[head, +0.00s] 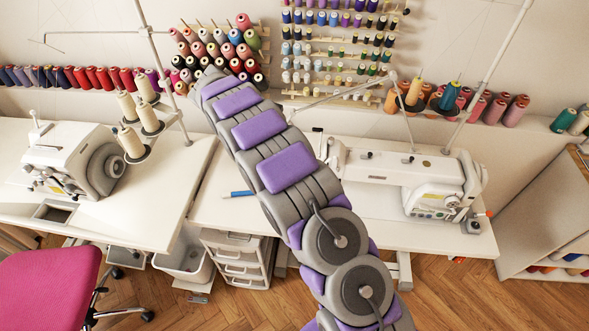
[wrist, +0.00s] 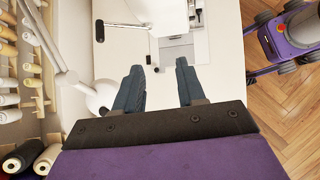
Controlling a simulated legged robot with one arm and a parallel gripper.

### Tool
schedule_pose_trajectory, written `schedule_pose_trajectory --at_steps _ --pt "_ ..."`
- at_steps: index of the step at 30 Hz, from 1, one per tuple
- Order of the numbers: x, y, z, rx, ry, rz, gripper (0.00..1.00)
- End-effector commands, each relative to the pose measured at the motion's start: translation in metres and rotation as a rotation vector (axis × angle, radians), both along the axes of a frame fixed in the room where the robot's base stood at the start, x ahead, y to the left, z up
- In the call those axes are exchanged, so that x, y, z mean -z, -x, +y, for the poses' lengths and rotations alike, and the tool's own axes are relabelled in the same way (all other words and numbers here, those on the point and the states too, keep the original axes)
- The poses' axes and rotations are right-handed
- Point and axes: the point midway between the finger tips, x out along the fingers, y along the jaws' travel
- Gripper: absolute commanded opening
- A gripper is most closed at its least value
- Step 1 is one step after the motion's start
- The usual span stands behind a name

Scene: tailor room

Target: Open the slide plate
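In the wrist view, a white sewing machine (wrist: 165,12) stands ahead of my gripper at the top. A flat grey metal plate (wrist: 178,42), which looks like the slide plate, lies in the white table just beyond my fingers; I cannot tell whether it is shut. My gripper (wrist: 160,67) is open and empty, its two dark blue-grey fingers apart above the table, short of the plate. In the head view, the right-hand sewing machine (head: 420,178) shows, its left end partly behind my arm. My gripper and the plate are hidden there.
Another sewing machine (head: 70,160) stands on the left table. A thread stand (wrist: 96,92) is close to the left of my fingers. Spool racks (head: 335,50) line the wall. A pink chair (head: 50,290) and white drawers (head: 240,258) stand on the floor.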

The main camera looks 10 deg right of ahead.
Motion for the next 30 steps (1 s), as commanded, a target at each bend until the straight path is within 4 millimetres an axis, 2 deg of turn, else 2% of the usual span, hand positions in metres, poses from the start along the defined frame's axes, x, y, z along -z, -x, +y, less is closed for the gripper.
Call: schedule_pose_trajectory --at_steps 3,9,12,16,23,30 --pt "0.029 -0.020 0.021 -0.087 0.026 0.043 0.39" --pt "0.071 -0.038 0.051 -0.210 0.058 0.104 0.39" --pt "0.089 -0.042 0.062 -0.252 0.070 0.129 0.39" --pt "0.101 -0.045 0.072 -0.286 0.076 0.143 0.39" --pt "0.114 -0.046 0.068 -0.298 0.083 0.155 0.39" --pt "0.143 -0.047 0.038 -0.295 0.082 0.155 0.39"
